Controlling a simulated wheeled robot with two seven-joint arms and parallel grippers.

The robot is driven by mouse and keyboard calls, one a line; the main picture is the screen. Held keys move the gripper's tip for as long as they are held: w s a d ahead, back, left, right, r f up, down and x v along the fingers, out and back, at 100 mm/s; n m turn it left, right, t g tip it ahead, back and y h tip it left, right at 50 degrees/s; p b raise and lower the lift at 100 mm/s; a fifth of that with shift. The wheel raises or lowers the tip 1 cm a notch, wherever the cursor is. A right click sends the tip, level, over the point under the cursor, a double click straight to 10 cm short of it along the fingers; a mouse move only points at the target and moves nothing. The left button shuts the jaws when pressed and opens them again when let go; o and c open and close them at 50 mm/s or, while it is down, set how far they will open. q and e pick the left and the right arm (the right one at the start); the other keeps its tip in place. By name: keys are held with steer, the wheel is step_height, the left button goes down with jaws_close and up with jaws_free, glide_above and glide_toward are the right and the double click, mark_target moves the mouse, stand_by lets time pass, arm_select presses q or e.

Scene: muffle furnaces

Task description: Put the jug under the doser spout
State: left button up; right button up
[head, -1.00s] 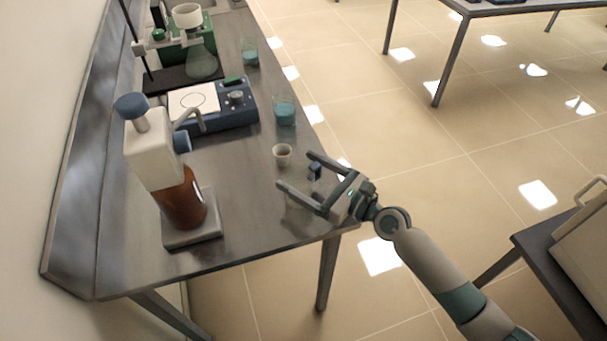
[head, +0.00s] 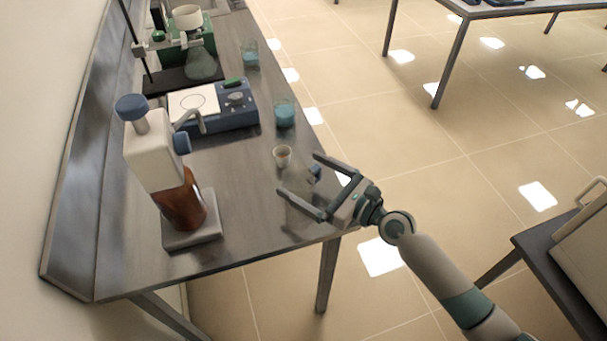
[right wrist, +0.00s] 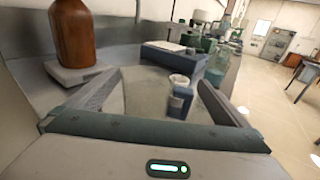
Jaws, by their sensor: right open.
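The jug (head: 314,173) is a clear, hard-to-see vessel with a dark blue part, near the table's front right edge. In the right wrist view, the blue part (right wrist: 180,102) and a faint clear body show between the fingers. My right gripper (head: 299,174) is open, one finger to each side of the jug, with no grip visible. The doser (head: 152,155) is a pale head with blue knobs on a brown bottle, which stands on a grey base (head: 195,238). Its bent grey spout (head: 188,118) points right. My left gripper is out of view.
A small white cup (head: 282,155) stands just beyond the jug. A blue hotplate (head: 235,115), beakers with teal liquid (head: 285,115) and a flask (head: 202,66) stand farther back. The tabletop between the doser and my gripper is clear.

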steer(key=b+v, duration=0.2)
steer(key=v, duration=0.7)
steer(key=shift+s+d+f, duration=0.1)
steer(key=shift+s+d, duration=0.15)
steer(key=shift+s+d+r, duration=0.2)
steer(key=shift+s+d, duration=0.2)
steer(key=shift+d, duration=0.1)
